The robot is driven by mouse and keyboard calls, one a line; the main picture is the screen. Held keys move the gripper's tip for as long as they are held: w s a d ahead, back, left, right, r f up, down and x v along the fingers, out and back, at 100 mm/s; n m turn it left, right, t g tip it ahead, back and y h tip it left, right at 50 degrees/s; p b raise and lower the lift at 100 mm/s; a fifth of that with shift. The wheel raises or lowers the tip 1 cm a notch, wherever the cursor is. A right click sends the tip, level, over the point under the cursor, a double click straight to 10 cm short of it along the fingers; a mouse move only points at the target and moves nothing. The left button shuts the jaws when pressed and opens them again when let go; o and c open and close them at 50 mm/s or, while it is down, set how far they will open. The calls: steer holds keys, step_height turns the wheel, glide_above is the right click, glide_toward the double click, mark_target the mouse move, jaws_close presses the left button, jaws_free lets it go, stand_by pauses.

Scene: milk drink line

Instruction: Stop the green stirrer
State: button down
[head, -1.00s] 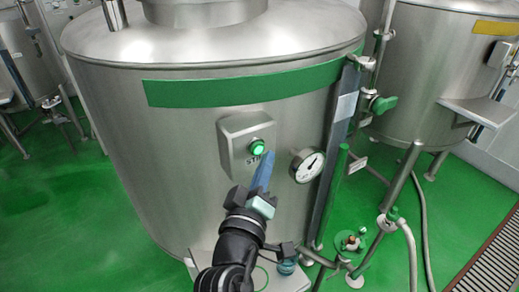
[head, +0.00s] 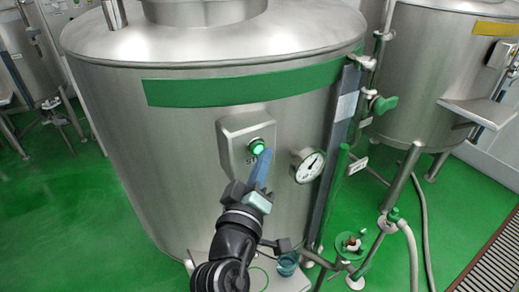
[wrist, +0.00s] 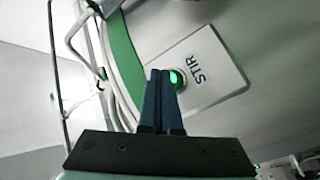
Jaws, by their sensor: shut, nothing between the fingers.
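The green stirrer button (head: 257,147) is lit and sits on a grey switch box (head: 233,148) on the front of the steel tank with the green band (head: 240,84). In the wrist view the lit button (wrist: 176,78) shows beside the word STIR on the box (wrist: 215,75). My gripper (head: 264,157) has blue fingers, shut and empty, with the tips just below the button in the head view. In the wrist view the fingertips (wrist: 160,73) partly cover the button. I cannot tell whether they touch it.
A round dial gauge (head: 307,165) is on the tank just right of my gripper. A green-handled valve (head: 383,104) and a dark upright post stand further right. A second tank with a yellow band (head: 497,28) is at the right. Green floor (head: 60,215) is open at the left.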

steer(key=shift+w+a+b, duration=0.3)
steer(key=shift+w, duration=0.1)
stand_by(0.4)
steer(key=shift+s+d, duration=0.1)
steer(key=shift+s, duration=0.05)
steer(key=shift+s+d+p, duration=0.4)
steer(key=shift+s+d, duration=0.05)
steer(key=shift+s, duration=0.2)
steer(key=s+d+p, duration=0.2)
steer(key=s, duration=0.1)
steer(key=s+d+p, duration=0.1)
steer(key=shift+s+d, duration=0.25)
steer(key=shift+s, duration=0.15)
stand_by(0.4)
